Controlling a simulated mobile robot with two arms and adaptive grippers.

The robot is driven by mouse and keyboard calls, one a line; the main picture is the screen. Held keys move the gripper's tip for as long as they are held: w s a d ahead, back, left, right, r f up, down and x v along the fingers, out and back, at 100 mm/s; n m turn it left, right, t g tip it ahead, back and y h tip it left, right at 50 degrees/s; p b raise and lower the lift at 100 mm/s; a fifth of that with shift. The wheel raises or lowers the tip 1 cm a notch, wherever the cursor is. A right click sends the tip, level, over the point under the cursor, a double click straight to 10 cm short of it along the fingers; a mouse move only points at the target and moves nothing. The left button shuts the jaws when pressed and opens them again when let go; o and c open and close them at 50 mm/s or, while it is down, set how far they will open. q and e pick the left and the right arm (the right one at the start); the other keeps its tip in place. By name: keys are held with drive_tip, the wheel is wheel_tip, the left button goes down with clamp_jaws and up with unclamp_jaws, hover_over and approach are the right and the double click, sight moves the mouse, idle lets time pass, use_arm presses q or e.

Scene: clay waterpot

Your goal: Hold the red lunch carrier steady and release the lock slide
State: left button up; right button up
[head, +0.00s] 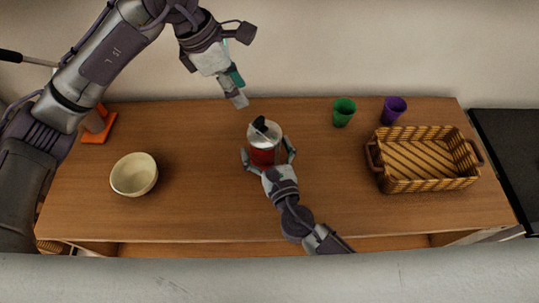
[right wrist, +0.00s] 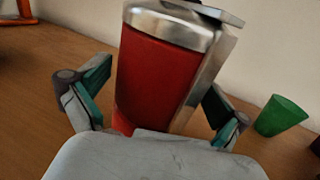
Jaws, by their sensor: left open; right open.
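The red lunch carrier (head: 263,154) stands upright near the middle of the wooden table. It has a silver lid (head: 265,133) with a dark handle on top. My right gripper (head: 269,156) is open around the carrier from the front, one finger on each side. In the right wrist view the red body (right wrist: 153,72) fills the space between the fingers, with a silver metal strip down its right side. I cannot tell whether the fingers touch it. My left gripper (head: 238,98) is open and empty, above the table's back edge, behind and left of the carrier. The lock slide is not clearly visible.
A cream bowl (head: 134,175) sits on the left, with an orange cone-like object (head: 100,124) behind it. A green cup (head: 343,112), a purple cup (head: 394,109) and a wicker basket (head: 424,181) stand on the right. The wooden table (head: 205,200) is clear around the carrier.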

drive_tip(key=shift+w, duration=0.1)
drive_tip(key=c, duration=1.5)
use_arm(q)
drive_tip(key=shift+c, duration=0.6)
use_arm(e)
drive_tip(key=shift+c, duration=0.5)
use_arm(q)
drive_tip(key=shift+c, duration=1.3)
drive_tip(key=shift+w+m, duration=0.3)
drive_tip(key=shift+m, duration=0.2)
drive_tip(key=shift+c, duration=1.4)
drive_tip(key=w+a+m+g, duration=0.1)
drive_tip(key=w+m, duration=0.1)
drive_tip(key=w+a+m+g, duration=0.1)
drive_tip(key=w+m, duration=0.1)
drive_tip(key=m, duration=0.1)
drive_tip(key=w+m+g+y, duration=0.1)
drive_tip(key=w+m, duration=0.1)
drive_tip(key=m, duration=0.1)
drive_tip(key=shift+w+a, duration=0.15)
drive_tip(key=shift+a, duration=0.25)
clamp_jaws()
drive_tip(key=shift+w+a+r+m+g, duration=0.3)
drive_tip(key=shift+w+a+m+g, duration=0.25)
drive_tip(key=shift+m, duration=0.35)
drive_tip(key=shift+d, duration=0.15)
